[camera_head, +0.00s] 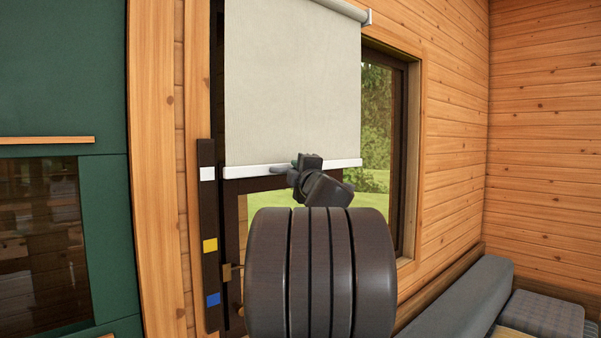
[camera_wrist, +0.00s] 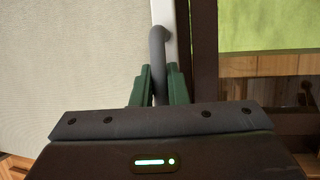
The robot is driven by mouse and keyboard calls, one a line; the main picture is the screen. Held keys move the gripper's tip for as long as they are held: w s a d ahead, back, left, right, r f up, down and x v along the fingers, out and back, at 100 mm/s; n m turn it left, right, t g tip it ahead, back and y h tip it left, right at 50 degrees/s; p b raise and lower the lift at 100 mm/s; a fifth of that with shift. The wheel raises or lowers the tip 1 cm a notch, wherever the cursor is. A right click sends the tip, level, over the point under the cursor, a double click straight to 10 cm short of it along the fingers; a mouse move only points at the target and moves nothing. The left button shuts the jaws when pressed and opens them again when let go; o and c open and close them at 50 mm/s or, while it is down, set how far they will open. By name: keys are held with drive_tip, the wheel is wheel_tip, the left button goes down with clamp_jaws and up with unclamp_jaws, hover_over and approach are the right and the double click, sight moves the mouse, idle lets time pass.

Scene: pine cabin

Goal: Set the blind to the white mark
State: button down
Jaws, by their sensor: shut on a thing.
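The pale grey blind (camera_head: 292,85) hangs partway down the window, with a white bottom bar (camera_head: 245,171). A dark strip left of it carries a white mark (camera_head: 207,174), a yellow mark (camera_head: 210,245) and a blue mark (camera_head: 213,299). The bar's left end is about level with the white mark in the head view. My gripper (camera_head: 302,164) is at the bar. In the wrist view its green fingers (camera_wrist: 159,82) are shut on the grey pull handle (camera_wrist: 158,48) beside the bar (camera_wrist: 164,12). The handle is mostly hidden in the head view.
A green cabinet (camera_head: 105,230) with a dark glass front stands at the left. A grey cushioned bench (camera_head: 465,300) runs along the right wall. The wooden window frame (camera_head: 412,160) surrounds the opening. My arm hides the window's lower middle.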

drive_tip(key=c, duration=1.5)
unclamp_jaws()
drive_tip(key=shift+r, duration=0.4)
drive_tip(key=shift+o, duration=0.3)
drive_tip(key=shift+f, duration=0.1)
drive_tip(key=shift+s+f, duration=0.1)
drive_tip(key=b+v, duration=0.2)
drive_tip(key=v, duration=1.1)
drive_tip(key=shift+s+d+b, duration=0.25)
drive_tip(key=shift+s+b, duration=0.05)
drive_tip(key=p+x, duration=0.2)
drive_tip(key=x, duration=1.1)
drive_tip(key=shift+w+a, duration=0.2)
drive_tip(key=shift+w, duration=0.25)
